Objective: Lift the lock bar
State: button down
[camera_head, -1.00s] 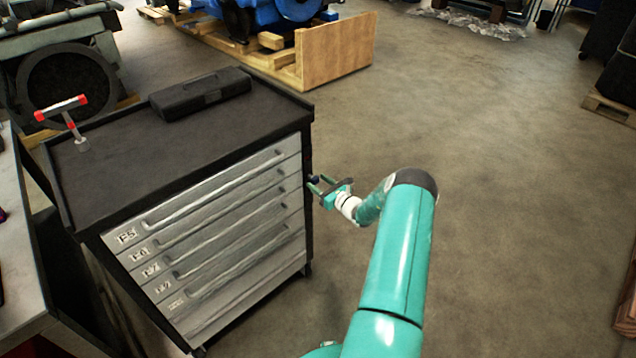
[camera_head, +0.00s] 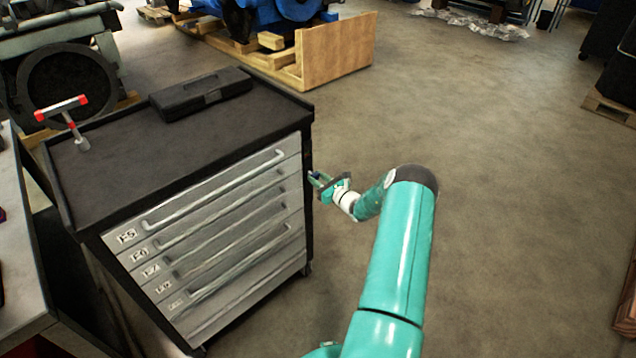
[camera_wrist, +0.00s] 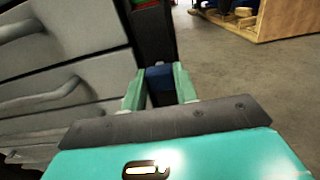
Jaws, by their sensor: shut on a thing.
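My gripper (camera_head: 318,182) is at the right front edge of the grey drawer cabinet (camera_head: 215,225). In the wrist view my gripper (camera_wrist: 159,88) has its two green fingers closed on a small dark blue piece (camera_wrist: 159,77), which seems to be part of the lock bar. The blue piece sits at the dark corner post (camera_wrist: 152,38) of the cabinet. Above it on the post a red and a green patch show. The rest of the lock bar cannot be made out. All drawers of the cabinet look shut.
A black case (camera_head: 200,93) and a red-and-white T-shaped tool (camera_head: 64,115) are on the cabinet top. A workbench (camera_head: 18,240) stands at the left. A wooden pallet with a plywood board (camera_head: 336,50) is behind. The floor at the right is open.

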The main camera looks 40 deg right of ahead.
jog(key=shift+w+r, duration=0.1)
jog(key=shift+r, duration=0.4)
jog(key=c, duration=1.1)
grip_release()
jog(key=shift+s, duration=0.2)
jog(key=shift+s+f, duration=0.1)
jog(key=shift+s, duration=0.15)
jog(key=s, duration=1.3)
jog(key=shift+d, duration=0.15)
